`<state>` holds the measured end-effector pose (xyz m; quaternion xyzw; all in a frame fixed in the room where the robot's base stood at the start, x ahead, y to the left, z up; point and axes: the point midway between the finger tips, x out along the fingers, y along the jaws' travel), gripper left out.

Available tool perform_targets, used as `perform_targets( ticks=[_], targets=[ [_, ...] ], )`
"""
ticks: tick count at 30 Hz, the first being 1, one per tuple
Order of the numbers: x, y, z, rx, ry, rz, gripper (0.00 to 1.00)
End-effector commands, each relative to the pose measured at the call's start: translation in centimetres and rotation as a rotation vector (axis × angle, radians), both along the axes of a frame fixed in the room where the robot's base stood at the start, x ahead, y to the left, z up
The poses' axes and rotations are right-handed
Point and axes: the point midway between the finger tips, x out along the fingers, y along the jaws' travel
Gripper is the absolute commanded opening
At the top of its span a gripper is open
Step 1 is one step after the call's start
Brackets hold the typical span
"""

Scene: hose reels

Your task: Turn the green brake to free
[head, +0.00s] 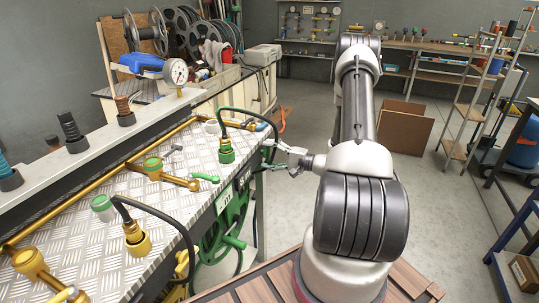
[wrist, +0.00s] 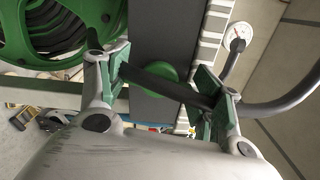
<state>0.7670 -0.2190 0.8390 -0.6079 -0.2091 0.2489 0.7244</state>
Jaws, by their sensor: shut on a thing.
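The green brake shows in the wrist view as a round green hub (wrist: 166,73) with a dark bar (wrist: 170,86) across it, in front of a grey upright. My gripper (wrist: 163,83) has its green-padded fingers at the two ends of this bar and is shut on it. The bar lies slightly slanted in the picture. In the head view my gripper (head: 271,158) is at the right edge of the checker-plate bench, above a green hose reel (head: 236,217). There the brake is too small and hidden to make out. No free or locked marking is readable.
The checker-plate bench (head: 90,262) carries brass pipes, green-capped fittings and black hoses. A gauge (wrist: 238,42) and a grey hose are right of my gripper in the wrist view. The reel (wrist: 55,30) is close on the left. Open floor (head: 300,115) lies behind my arm.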

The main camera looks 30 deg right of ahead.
Motion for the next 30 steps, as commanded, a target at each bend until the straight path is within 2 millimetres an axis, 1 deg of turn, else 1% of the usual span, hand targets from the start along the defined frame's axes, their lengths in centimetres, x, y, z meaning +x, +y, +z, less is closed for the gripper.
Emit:
perform_targets(
  ticks=[6,12,28,29,30],
  targets=[
    [-0.07,0.02,-0.12,-0.09,-0.069,0.001,0.42],
    [-0.07,0.03,-0.15,-0.134,-0.103,0.001,0.42],
    [-0.09,0.04,-0.2,-0.151,-0.114,0.001,0.42],
    [-0.09,0.04,-0.2,-0.151,-0.114,0.001,0.71],
    [-0.09,0.04,-0.2,-0.151,-0.114,0.001,0.78]
  ],
)
